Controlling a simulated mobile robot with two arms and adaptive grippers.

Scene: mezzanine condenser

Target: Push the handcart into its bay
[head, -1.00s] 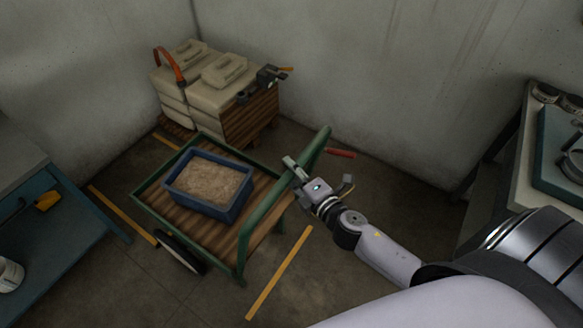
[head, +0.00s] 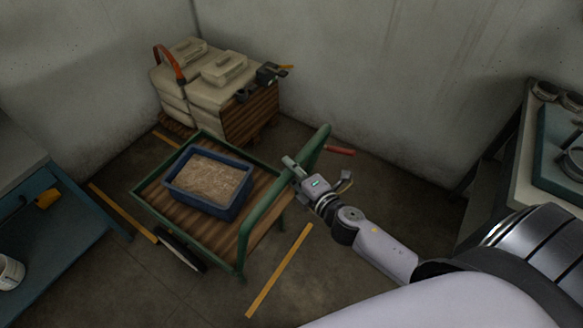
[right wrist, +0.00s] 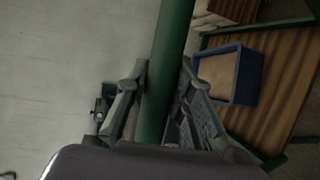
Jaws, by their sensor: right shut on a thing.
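The handcart (head: 238,243) has a green frame and a brown wooden bed, with a blue bin (head: 178,195) of sandy material on it. Its green push handle (head: 318,140) rises on the right side and has a red lever. My right gripper (head: 298,172) is shut on the handle; in the right wrist view its fingers (right wrist: 158,105) lie on both sides of the green bar (right wrist: 172,50). Yellow floor strips lie at the left (head: 125,215) and right (head: 280,270) of the cart, which stands between them. My left gripper is not in view.
A blue bench (head: 60,235) is at the left, another table (head: 497,180) at the right. Bare floor lies right of the cart.

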